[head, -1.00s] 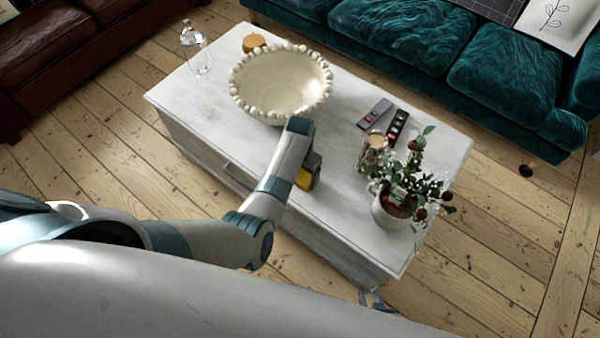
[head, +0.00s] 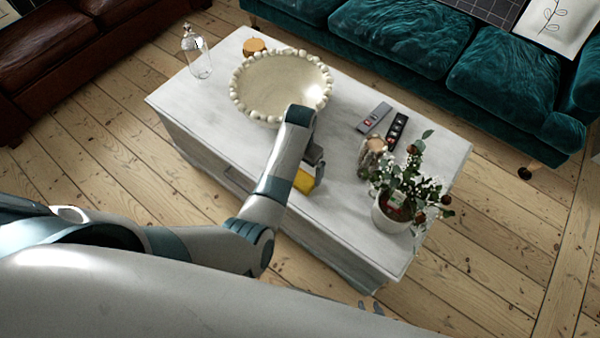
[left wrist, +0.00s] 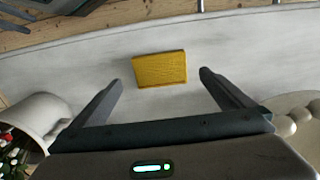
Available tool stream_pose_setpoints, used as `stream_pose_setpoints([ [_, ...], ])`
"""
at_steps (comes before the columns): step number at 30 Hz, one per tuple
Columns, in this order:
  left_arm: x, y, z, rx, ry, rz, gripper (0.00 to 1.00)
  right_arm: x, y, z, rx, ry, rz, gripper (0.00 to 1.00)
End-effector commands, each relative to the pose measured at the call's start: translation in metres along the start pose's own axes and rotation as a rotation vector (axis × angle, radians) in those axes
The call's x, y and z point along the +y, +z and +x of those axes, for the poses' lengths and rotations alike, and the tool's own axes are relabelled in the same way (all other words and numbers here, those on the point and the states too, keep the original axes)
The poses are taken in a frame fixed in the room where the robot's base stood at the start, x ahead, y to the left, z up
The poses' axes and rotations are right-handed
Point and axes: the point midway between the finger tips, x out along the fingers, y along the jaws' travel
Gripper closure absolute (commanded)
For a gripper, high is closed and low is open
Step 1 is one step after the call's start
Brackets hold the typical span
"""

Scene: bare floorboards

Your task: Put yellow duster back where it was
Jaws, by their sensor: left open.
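The yellow duster (head: 304,182) lies on the white coffee table (head: 335,235), near its front edge. In the left wrist view the duster (left wrist: 160,69) is a flat yellow block, fully visible on the table top. My left gripper (head: 315,168) is just beside the duster in the head view, partly covering it. In the left wrist view its fingers (left wrist: 161,80) are spread wide, with the duster between and beyond the tips, touching neither. Two small tips of my right gripper (head: 371,307) show low in the head view, past the table's front edge; their opening is unclear.
A beaded bowl (head: 268,84) is behind my left arm. Two remotes (head: 374,117), a wooden holder (head: 372,158) and a potted plant (head: 392,212) stand to the right. A glass bottle (head: 196,52) and a round wooden item (head: 254,47) are at the far left.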

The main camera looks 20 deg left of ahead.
Motion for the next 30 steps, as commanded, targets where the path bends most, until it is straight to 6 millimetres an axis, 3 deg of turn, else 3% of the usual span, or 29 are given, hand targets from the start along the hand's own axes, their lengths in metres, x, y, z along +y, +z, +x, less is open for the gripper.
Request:
stream_pose_setpoints([
  [6, 0.0, -0.001, -0.038, 0.002, -0.001, 0.0, 0.0, 0.005, 0.01, -0.002, -0.024, 0.005, -0.002, 0.69],
  [12, 0.0, 0.0, -0.056, 0.0, 0.0, 0.0, 0.0, 0.006, 0.012, -0.002, -0.028, 0.006, -0.003, 0.69],
  [30, 0.0, 0.0, -0.059, -0.001, 0.0, -0.001, 0.0, 0.003, 0.01, -0.002, -0.026, 0.004, -0.001, 0.69],
])
